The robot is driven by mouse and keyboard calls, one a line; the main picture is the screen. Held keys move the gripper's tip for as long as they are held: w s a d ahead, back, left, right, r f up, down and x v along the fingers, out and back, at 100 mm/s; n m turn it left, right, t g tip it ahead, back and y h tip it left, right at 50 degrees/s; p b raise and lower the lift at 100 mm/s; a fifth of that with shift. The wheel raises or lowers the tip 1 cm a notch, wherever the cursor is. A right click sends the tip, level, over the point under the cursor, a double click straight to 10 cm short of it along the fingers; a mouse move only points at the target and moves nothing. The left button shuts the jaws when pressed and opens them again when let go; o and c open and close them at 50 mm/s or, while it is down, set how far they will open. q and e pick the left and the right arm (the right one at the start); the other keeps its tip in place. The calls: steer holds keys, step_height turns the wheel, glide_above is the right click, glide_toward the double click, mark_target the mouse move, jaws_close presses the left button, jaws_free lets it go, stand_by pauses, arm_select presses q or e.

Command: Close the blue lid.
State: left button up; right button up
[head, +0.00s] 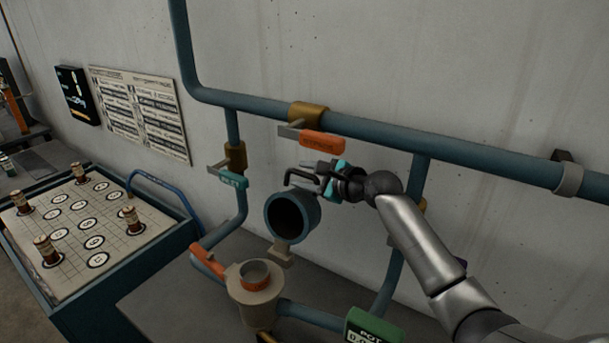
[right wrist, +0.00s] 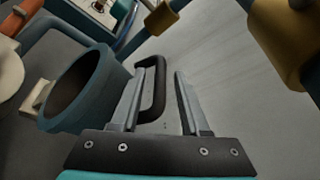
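The blue lid (head: 291,217) is a hollow round cap. It stands open and tilted up on a tan hinge (head: 282,252), with its dark inside facing out, above and right of a beige round pot with an orange ring (head: 255,277). A black U-shaped handle (head: 296,177) sticks out from the lid's back. My right gripper (head: 312,178) is at the handle. In the right wrist view the lid (right wrist: 88,115) is at left, and the handle (right wrist: 157,85) shows between the open, parallel fingers, nearer the left one. I cannot tell if they touch. My left gripper is out of view.
Blue pipes (head: 480,160) run along the wall, with an orange-handled valve (head: 322,142) just above my gripper and a teal-handled valve (head: 228,177) to the left. A green gauge box (head: 373,327) is at lower right. A board table (head: 95,228) stands left.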

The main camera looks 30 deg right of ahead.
jaws_close()
stand_by(1.2)
